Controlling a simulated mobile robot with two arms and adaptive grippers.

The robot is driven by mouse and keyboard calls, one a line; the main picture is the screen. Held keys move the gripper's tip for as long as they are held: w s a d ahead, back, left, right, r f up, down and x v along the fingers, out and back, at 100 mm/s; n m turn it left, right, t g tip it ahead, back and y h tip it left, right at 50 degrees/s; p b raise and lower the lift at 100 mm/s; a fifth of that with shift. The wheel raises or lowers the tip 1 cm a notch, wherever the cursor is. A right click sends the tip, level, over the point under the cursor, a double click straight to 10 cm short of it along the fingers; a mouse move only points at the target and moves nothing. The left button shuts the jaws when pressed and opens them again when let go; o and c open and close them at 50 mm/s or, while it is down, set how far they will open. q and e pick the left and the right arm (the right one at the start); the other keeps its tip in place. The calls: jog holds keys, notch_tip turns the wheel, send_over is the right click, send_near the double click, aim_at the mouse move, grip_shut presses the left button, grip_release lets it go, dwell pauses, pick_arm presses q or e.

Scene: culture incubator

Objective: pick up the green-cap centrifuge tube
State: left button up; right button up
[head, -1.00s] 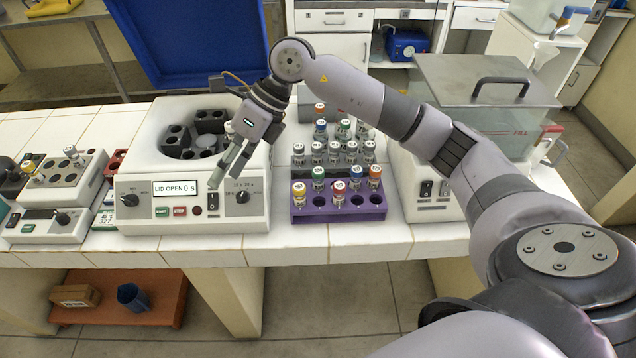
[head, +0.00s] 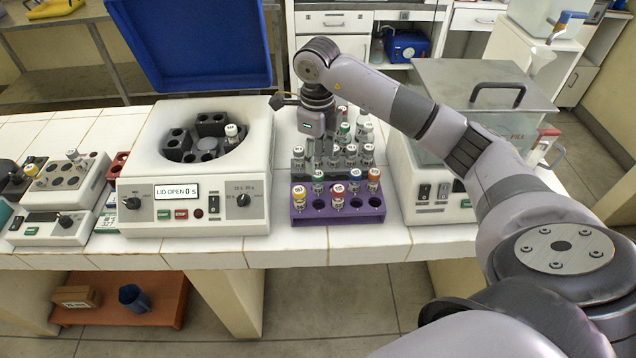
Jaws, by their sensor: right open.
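My left gripper is not in view.
White-cap tubes (head: 351,152) crowd the grey rack beside my fingers. Yellow-, red- and orange-cap tubes share the purple rack. An open centrifuge (head: 150,150) stands to the left, with a white-cap tube (head: 231,133) in it. A lidded clear bath (head: 480,85) stands right.

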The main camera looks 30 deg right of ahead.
aim_at(319, 174)
notch_tip(319, 174, down, 2)
jog(key=shift+f, duration=0.2)
jog(key=shift+f+p, duration=0.3)
jog(key=shift+p, duration=0.3)
notch_tip(319, 174, down, 4)
jog(key=shift+s+d+r+p, duration=0.1)
jog(key=shift+r+p, duration=0.1)
jog(key=shift+p, duration=0.6)
jog(key=shift+f, duration=0.45)
jog(key=shift+c, duration=0.2)
grip_shut()
jog(key=shift+r, duration=0.1)
